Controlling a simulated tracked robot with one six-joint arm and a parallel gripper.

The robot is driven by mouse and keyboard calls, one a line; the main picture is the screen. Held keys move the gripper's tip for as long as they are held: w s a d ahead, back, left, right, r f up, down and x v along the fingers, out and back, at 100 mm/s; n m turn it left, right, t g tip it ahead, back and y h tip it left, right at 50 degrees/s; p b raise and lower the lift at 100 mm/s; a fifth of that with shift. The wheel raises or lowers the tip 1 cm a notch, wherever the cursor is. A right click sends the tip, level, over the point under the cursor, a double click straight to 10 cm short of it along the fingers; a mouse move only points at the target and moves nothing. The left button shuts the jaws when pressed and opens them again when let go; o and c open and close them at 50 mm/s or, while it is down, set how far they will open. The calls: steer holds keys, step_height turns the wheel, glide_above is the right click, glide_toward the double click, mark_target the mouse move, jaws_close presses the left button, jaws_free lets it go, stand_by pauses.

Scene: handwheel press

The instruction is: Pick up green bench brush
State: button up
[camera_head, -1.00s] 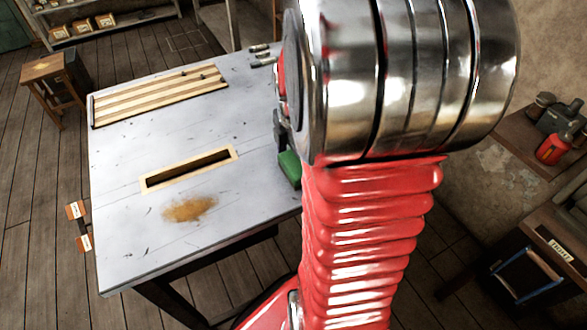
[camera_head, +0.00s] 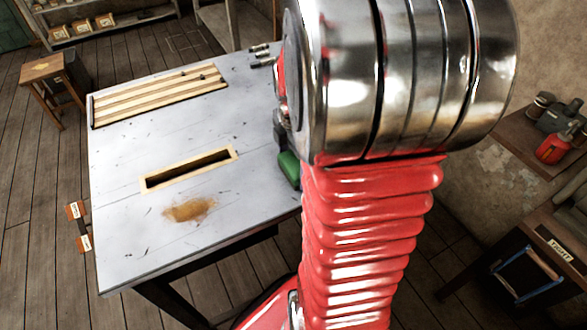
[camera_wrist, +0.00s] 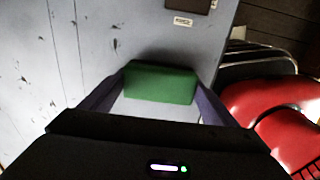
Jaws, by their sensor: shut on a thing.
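The green bench brush (camera_wrist: 160,84) shows as a green block between the fingers of my gripper (camera_wrist: 158,92) in the wrist view. The fingers are shut on it, one at each end. In the head view a piece of the green brush (camera_head: 289,168) shows at the right side of the table, beside my arm. The rest of it and most of my gripper are hidden behind my arm there. I cannot tell whether the brush touches the tabletop.
The grey table (camera_head: 120,230) has a wood-framed slot (camera_head: 232,152), a brown dust patch (camera_head: 190,209) and a slatted wooden rack (camera_head: 160,95). Small metal cylinders (camera_head: 260,55) lie at its back edge. A small stool (camera_head: 45,75) stands left. A side bench (camera_head: 535,150) is right.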

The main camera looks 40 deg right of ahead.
steer(key=shift+c, duration=1)
steer(key=shift+r, duration=0.15)
step_height(320, 180, up, 10)
steer(key=shift+f, duration=0.1)
steer(key=o, duration=0.5)
steer(key=c, duration=0.3)
steer(key=w+a+r+m, duration=0.2)
steer(key=w+a+m, duration=0.15)
steer(key=w, duration=0.55)
steer(key=w+a+r+m, duration=0.15)
steer(key=w+a, duration=0.25)
steer(key=w, duration=0.5)
steer(key=shift+c, duration=0.2)
steer(key=w+a+m, duration=0.6)
steer(key=w+a, duration=0.6)
steer(key=a, duration=0.3)
steer(key=shift+w+a+r, duration=0.15)
steer(key=shift+w+a, duration=0.05)
steer(key=shift+a, duration=0.1)
